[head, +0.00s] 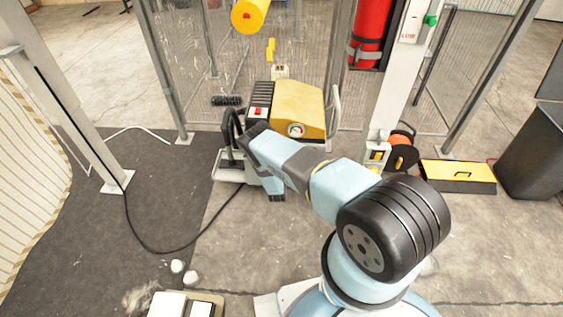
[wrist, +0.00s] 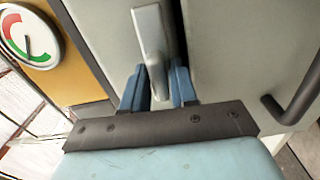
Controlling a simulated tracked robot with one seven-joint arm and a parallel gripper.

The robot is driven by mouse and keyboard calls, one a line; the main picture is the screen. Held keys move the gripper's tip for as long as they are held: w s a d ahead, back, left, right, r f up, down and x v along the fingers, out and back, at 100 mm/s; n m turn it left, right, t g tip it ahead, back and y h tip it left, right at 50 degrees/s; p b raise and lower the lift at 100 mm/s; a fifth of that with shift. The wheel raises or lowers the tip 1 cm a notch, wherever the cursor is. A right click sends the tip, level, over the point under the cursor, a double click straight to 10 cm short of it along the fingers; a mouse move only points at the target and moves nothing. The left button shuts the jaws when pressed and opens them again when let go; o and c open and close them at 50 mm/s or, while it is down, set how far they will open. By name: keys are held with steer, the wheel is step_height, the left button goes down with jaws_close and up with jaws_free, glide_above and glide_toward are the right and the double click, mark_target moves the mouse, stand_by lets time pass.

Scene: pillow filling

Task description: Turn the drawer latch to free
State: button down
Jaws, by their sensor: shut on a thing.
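The drawer latch (wrist: 151,35) is a pale grey metal lever in the wrist view, running up and down against a grey-green panel (wrist: 235,45). My gripper (wrist: 158,84) has its two blue fingers on either side of the lever's lower end and is shut on it. In the head view my arm reaches to the yellow-topped machine (head: 297,105). My gripper's fingers and the latch are hidden there behind my wrist.
A dark bar handle (wrist: 298,95) is on the panel to the right of the latch. A round gauge (wrist: 28,35) with red and green is on the machine's yellow part. A black hose (head: 145,235) runs across the floor. A yellow-lidded box (head: 458,172) stands at right.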

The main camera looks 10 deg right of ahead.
steer(key=shift+s+a+f+n, duration=0.1)
steer(key=shift+a+f+n, duration=0.1)
steer(key=shift+n, duration=0.2)
steer(key=c, duration=1.1)
jaws_free()
steer(key=shift+c, duration=0.2)
steer(key=shift+o, duration=0.3)
steer(key=shift+d, duration=0.1)
steer(key=v, duration=1.3)
steer(key=shift+s, duration=0.35)
steer(key=shift+r, duration=0.1)
